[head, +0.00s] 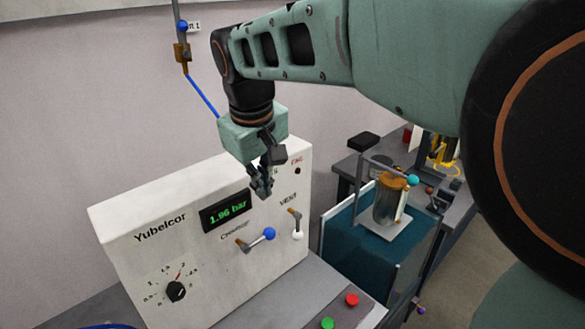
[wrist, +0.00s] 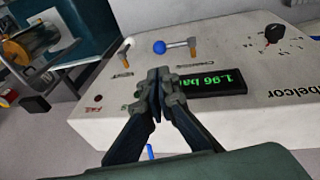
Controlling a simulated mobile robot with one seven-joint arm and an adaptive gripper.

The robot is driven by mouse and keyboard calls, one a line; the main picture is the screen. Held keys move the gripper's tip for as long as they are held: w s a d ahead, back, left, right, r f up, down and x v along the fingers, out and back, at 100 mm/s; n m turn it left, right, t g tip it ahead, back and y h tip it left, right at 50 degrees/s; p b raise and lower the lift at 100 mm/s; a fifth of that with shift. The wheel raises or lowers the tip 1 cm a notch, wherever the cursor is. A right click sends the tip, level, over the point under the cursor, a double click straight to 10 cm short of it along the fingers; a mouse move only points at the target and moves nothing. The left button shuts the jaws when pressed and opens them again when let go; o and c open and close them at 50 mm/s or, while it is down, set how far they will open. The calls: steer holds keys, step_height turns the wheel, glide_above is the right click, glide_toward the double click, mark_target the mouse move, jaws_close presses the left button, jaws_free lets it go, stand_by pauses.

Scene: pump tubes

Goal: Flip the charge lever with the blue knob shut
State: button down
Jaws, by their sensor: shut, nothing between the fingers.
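The charge lever runs from its brass pivot (head: 243,245) to the blue knob (head: 269,234) on the white panel's sloped front. The lever points right and slightly up in the head view. In the wrist view the blue knob (wrist: 159,47) lies left of its pivot (wrist: 193,46), with the lever nearly level between them. My gripper (head: 262,190) is shut and empty. It is above the blue knob in the head view, near the display, and apart from the lever. The wrist view shows the closed fingers (wrist: 157,88) below the knob in the picture.
The vent lever with a white knob (head: 298,235) is close right of the charge lever. The display (head: 226,211) reads 1.96 bar. A black dial (head: 176,291) is at the panel's lower left. Green (head: 327,323) and red (head: 352,299) buttons sit in front. A cylinder fixture (head: 388,203) stands right.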

mark_target(269, 231)
steer(key=x, duration=1.4)
steer(key=shift+p, duration=0.4)
